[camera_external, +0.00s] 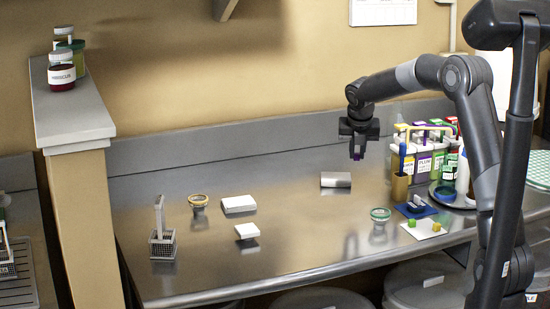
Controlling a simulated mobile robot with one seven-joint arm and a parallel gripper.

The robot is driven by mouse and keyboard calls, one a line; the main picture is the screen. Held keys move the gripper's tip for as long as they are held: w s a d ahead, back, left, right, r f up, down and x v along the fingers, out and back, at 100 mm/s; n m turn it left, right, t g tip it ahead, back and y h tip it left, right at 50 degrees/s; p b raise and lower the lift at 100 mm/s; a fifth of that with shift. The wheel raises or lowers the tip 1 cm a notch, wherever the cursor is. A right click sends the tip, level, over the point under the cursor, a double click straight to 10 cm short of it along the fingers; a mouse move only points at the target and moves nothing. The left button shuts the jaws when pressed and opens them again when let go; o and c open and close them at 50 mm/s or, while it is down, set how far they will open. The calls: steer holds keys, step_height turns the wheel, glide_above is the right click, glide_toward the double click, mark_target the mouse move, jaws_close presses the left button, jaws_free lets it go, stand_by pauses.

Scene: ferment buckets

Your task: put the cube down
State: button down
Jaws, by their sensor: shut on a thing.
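My gripper (358,148) hangs above the steel counter, pointing down. It is shut on a small dark purple cube (356,156), which shows only as a sliver between the fingertips. The cube is in the air, clear of the counter. My gripper is behind and to the left of that card.
A metal block (336,180) lies below my gripper. A green-rimmed jar (380,214) stands left of the card, with a blue mat (416,210) behind it. Several cartons (424,160) crowd the right. The counter's middle (300,225) is free.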

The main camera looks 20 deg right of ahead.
steer(key=w+d+m, duration=0.2)
steer(key=w+d, duration=0.3)
steer(key=w, duration=0.2)
steer(key=m+h, duration=0.1)
steer(key=m, duration=0.1)
glide_above(367, 173)
steer(key=s+a, duration=0.1)
steer(key=f, duration=0.2)
steer(key=shift+g, duration=0.3)
step_height(367, 173, down, 9)
steer(key=shift+a+f, duration=0.1)
steer(key=c, duration=1.4)
jaws_free()
steer(key=shift+f, duration=0.15)
